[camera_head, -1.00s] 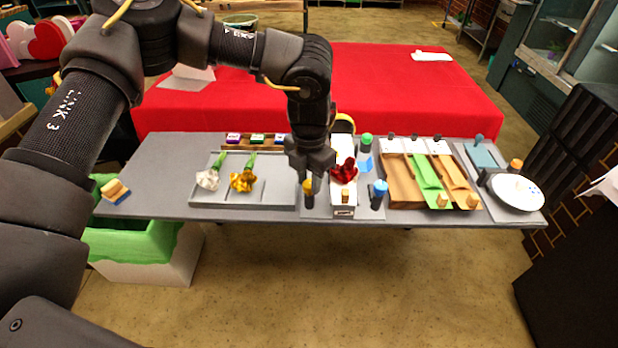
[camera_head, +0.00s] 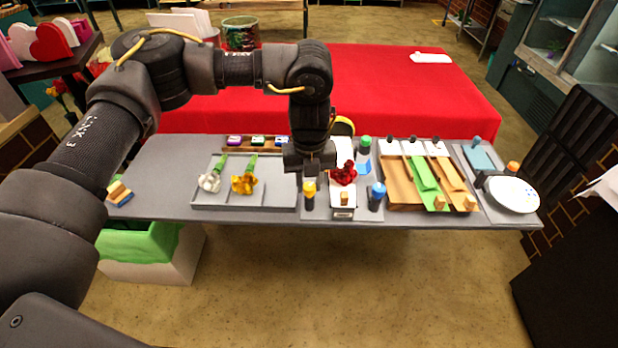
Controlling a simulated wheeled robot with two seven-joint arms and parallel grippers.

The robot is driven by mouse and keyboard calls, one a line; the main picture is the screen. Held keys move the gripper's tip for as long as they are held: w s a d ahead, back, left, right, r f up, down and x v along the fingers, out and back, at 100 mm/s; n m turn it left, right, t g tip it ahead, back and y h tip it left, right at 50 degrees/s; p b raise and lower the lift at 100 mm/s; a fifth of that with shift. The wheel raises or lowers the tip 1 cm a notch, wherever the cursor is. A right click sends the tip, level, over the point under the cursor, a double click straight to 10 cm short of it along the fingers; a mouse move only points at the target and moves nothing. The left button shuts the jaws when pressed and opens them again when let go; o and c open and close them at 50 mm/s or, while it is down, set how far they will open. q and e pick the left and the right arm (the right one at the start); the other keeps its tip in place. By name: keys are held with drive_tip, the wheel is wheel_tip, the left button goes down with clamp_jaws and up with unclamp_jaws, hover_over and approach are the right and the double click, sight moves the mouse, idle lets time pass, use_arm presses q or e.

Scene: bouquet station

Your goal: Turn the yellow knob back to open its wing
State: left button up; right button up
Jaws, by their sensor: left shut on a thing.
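The yellow knob (camera_head: 309,188) sits on a dark post at the left front of a wrapping unit (camera_head: 344,200). My left gripper (camera_head: 310,172) is directly over the knob, pointing down, shut on it. Its fingertips are hard to make out. A red flower (camera_head: 344,174) lies on the white middle of the unit. A light blue flap (camera_head: 362,167) shows at its right. The wing on the knob's side cannot be made out behind my gripper. A blue knob (camera_head: 378,189) and a green knob (camera_head: 365,143) stand on the right side. My right gripper is not in view.
A grey tray (camera_head: 279,190) with a white and a yellow flower lies left. Wooden and green ramps (camera_head: 401,182) stand right, then a white plate (camera_head: 514,194). A green-lined bin (camera_head: 140,243) is below the table's left end.

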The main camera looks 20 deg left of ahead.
sight(309, 185)
use_arm(q)
drive_tip(key=shift+r+n+p, duration=0.25)
drive_tip(key=shift+n+p, duration=0.3)
drive_tip(key=shift+n, duration=0.45)
drive_tip(key=shift+n+p, duration=0.35)
drive_tip(key=shift+n, duration=0.05)
drive_tip(key=n+p, duration=0.2)
drive_tip(key=n, duration=0.1)
drive_tip(key=shift+f+n+p, duration=0.15)
drive_tip(key=shift+n+p, duration=0.3)
drive_tip(key=shift+n, duration=0.25)
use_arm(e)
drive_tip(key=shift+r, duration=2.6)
use_arm(q)
drive_tip(key=o, duration=1)
drive_tip(key=shift+c, duration=0.2)
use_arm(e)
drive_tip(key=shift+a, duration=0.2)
use_arm(q)
wheel_tip(309, 185, up, 11)
drive_tip(key=b, duration=0.1)
drive_tip(key=shift+f, duration=0.15)
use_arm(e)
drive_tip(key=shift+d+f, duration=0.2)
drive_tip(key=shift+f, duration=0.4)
